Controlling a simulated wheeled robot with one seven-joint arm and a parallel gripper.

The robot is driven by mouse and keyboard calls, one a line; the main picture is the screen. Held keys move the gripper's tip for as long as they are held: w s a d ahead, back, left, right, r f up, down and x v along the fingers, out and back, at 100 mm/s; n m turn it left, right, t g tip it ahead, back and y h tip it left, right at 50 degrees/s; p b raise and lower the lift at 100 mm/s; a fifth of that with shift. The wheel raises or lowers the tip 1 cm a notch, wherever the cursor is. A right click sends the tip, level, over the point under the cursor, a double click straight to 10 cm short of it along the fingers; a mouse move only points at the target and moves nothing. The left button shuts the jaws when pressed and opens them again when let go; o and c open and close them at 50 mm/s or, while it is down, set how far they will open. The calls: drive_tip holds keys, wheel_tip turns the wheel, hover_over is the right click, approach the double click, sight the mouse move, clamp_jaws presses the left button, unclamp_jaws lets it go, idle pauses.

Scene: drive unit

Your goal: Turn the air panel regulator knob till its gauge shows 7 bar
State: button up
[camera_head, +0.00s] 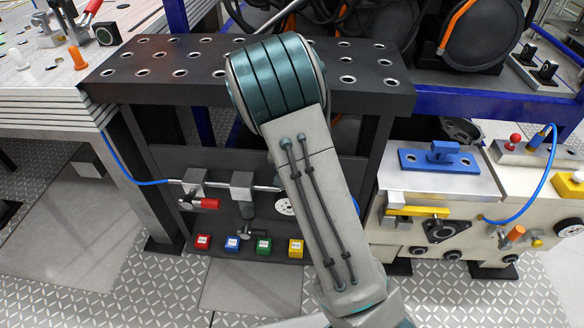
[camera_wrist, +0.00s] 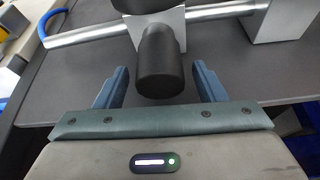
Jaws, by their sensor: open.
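The regulator knob (camera_wrist: 161,55) is a black cylinder below a grey block on the metal pipe in the wrist view. My gripper (camera_wrist: 160,76) is open, with one blue finger on each side of the knob and visible gaps between. In the head view a dark knob (camera_head: 247,209) hangs under the grey block (camera_head: 242,182) on the air panel (camera_head: 268,172). The white gauge (camera_head: 285,207) is partly covered by my arm, and its reading is too small to tell. My gripper is hidden behind my arm in the head view.
A red-handled valve (camera_head: 207,203) sits left of the knob. A row of red, blue, green and yellow blocks (camera_head: 264,246) lies below. A dark perforated bench top (camera_head: 180,62) overhangs the panel. A blue hose (camera_head: 130,170) joins the pipe at left.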

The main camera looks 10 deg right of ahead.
drive_tip(key=p+v, duration=0.3)
drive_tip(key=v, duration=1)
drive_tip(key=shift+s+r, duration=0.25)
drive_tip(key=shift+r, duration=0.1)
drive_tip(key=s+d+r+n+y+p, duration=0.1)
drive_tip(key=s+r+p, duration=0.3)
drive_tip(key=s+r, duration=0.5)
drive_tip(key=s+d+r+n+g+p, duration=0.1)
drive_tip(key=s+r+n+p, duration=0.2)
drive_tip(key=s+r, duration=0.6)
drive_tip(key=shift+s+r+y+p, duration=0.4)
drive_tip(key=shift+s+p, duration=0.2)
drive_tip(key=shift+s, duration=2.3)
